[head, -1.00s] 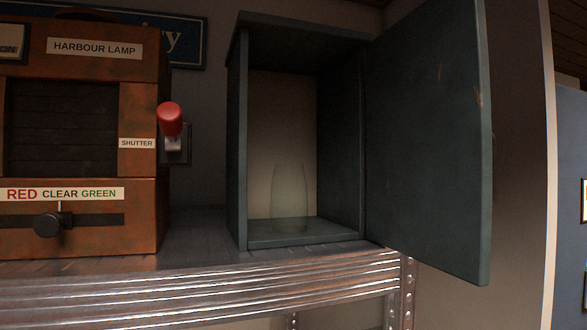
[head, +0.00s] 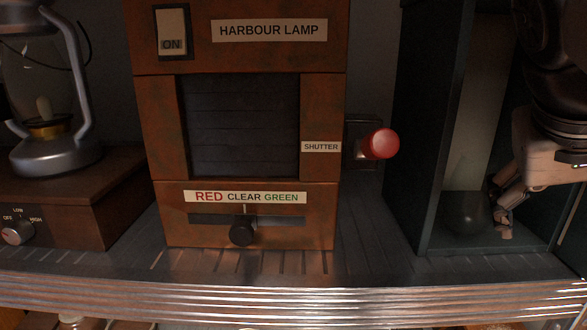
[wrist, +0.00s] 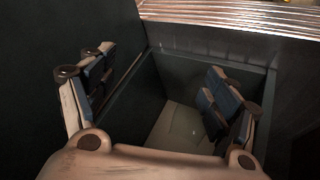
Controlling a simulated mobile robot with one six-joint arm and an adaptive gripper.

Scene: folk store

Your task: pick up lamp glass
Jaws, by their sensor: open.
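I cannot make out the glass clearly there, and nothing is visibly held.
The rusty harbour lamp box (head: 160,130) stands left of the cabinet, its red shutter knob (head: 380,143) sticking out towards it. A lantern (head: 62,155) stands farther left. The cabinet walls are close around my gripper. The metal shelf edge (head: 300,295) runs along the front.

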